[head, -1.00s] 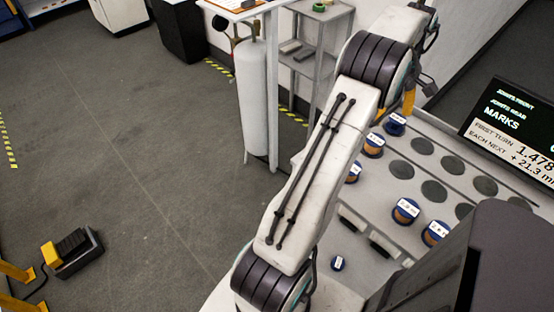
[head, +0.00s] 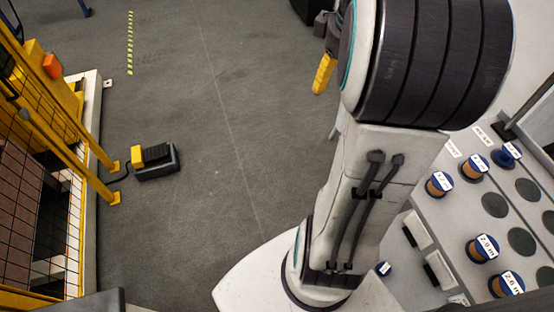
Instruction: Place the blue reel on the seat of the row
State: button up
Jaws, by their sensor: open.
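Several reels with blue flanges stand on the grey table at the right. One at the far end looks blue all over (head: 506,156). Others show copper-coloured windings and white labels: one (head: 473,168), one (head: 439,185), one (head: 482,249) and one (head: 506,285). Dark round seats, such as one (head: 495,205) and one (head: 521,241), are empty between the reels. My gripper (head: 323,72) shows only partly beyond my raised arm, as a yellow finger and dark parts, away from the reels. No reel shows in it.
A yellow and black pedal box (head: 156,160) lies on the floor beside a yellow-framed mesh guard (head: 60,110). The grey floor (head: 220,120) in the middle is clear.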

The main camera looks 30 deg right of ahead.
jog(key=s+a+f, duration=0.1)
jog(key=s+a, duration=0.1)
jog(key=a, duration=0.5)
jog(key=s+a+f+t+y, duration=0.1)
jog(key=s+a+f, duration=0.1)
jog(key=a, duration=0.5)
jog(key=s+a+f+t, duration=0.1)
jog(key=s+a, duration=0.2)
jog(key=a, duration=0.4)
jog(key=shift+s+a+f, duration=0.25)
jog(key=shift+s, duration=0.15)
jog(key=shift+d, duration=0.15)
